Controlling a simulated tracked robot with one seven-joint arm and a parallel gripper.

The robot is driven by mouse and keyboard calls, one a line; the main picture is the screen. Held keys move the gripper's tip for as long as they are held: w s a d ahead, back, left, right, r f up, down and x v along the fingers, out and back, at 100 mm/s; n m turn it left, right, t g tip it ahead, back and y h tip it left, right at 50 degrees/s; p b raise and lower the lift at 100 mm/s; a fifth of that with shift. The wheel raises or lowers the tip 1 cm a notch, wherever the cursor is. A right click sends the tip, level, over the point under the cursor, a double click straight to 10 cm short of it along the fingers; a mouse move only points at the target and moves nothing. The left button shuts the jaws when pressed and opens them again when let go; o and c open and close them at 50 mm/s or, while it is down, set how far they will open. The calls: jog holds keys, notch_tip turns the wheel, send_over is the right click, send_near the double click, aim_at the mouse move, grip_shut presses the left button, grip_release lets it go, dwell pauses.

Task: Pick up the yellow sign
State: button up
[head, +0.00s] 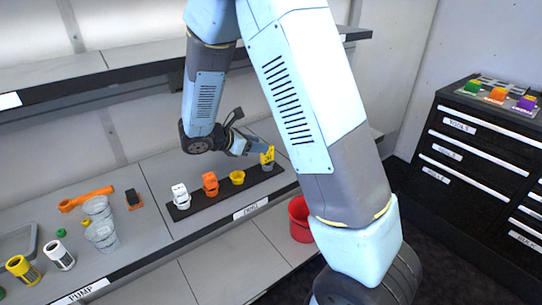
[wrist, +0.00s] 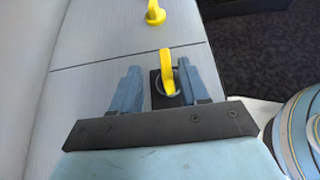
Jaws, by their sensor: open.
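A yellow piece with dark markings (head: 267,157), which looks like the yellow sign, stands upright at the right end of a dark strip on the shelf, on a small grey base. My gripper (head: 255,148) is right beside it in the head view, reaching in from the left. In the wrist view my gripper (wrist: 160,76) is open, with one blue finger on each side of a yellow upright piece (wrist: 167,70). That piece rises from a round grey base on a black patch. The gap on its left looks wider than on its right. I cannot tell whether a finger touches it.
The dark strip (head: 222,196) also holds a white piece (head: 181,196), an orange piece (head: 210,184) and a yellow cup-like piece (head: 237,177). An upper shelf (head: 110,68) runs above. A red bucket (head: 300,220) stands below right, and a black drawer cabinet (head: 470,150) farther right.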

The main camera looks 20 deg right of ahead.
aim_at(271, 148)
jog(key=shift+s+x, duration=0.2)
jog(key=shift+x, duration=3.1)
jog(key=shift+a+f, duration=0.1)
jog(key=shift+f, duration=0.1)
grip_shut()
